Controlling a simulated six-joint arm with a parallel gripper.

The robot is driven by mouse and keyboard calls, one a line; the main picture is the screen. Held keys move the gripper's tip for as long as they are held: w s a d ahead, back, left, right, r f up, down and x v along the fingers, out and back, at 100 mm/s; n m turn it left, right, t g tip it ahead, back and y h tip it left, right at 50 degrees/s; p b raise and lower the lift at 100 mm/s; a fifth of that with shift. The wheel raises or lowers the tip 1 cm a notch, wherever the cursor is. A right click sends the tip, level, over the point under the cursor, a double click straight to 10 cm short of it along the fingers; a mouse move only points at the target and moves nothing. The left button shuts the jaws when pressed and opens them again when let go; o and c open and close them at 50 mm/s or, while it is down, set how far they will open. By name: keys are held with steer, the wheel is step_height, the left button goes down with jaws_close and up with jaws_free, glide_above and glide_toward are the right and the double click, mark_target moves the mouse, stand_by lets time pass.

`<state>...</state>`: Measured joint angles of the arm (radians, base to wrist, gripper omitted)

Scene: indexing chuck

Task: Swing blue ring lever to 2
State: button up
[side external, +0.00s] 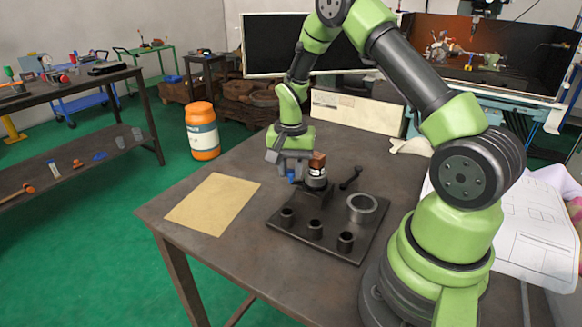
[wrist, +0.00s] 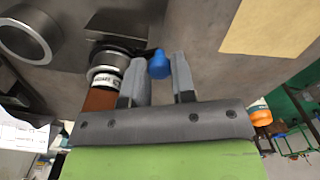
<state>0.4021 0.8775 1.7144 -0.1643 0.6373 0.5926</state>
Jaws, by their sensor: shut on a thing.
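The chuck (side external: 316,181) is a dark round body with a pale lettered band, standing at the back of a dark baseplate (side external: 328,247). A brown block (side external: 318,160) sits on its top. In the wrist view the chuck (wrist: 108,62) is left of my fingers, with the brown block (wrist: 98,98) partly hidden by my gripper. The blue ring lever (side external: 292,178) sticks out on the chuck's left side; its knob (wrist: 159,66) lies between my fingers. My gripper (side external: 289,173) is shut on the lever, pointing down beside the chuck. The numbered positions cannot be read.
A black handle (side external: 351,177) stands behind. A tan sheet (side external: 213,203) lies flat on the table at left, with bare tabletop around it.

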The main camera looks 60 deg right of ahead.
steer(key=n, duration=0.1)
steer(key=s+a+n, duration=0.1)
steer(key=n, duration=0.2)
steer(key=shift+s+a+n, duration=0.35)
steer(key=shift+a+n, duration=0.05)
steer(key=s+n, duration=0.1)
steer(key=n, duration=0.1)
steer(key=s+n, duration=0.1)
steer(key=n, duration=0.1)
steer(key=shift+a+n, duration=0.3)
steer(key=shift+a, duration=0.1)
steer(key=s+n, duration=0.1)
steer(key=n, duration=0.1)
steer(key=s+n, duration=0.1)
steer(key=n, duration=0.1)
steer(key=shift+s+d+n, duration=0.15)
steer(key=shift+s+n, duration=0.3)
steer(key=shift+n, duration=0.45)
steer(key=shift+s+d+n, duration=0.1)
steer(key=shift+s+n, duration=0.3)
steer(key=shift+n, duration=0.5)
steer(key=o, duration=0.6)
steer(key=shift+o, duration=0.2)
step_height(320, 180, up, 10)
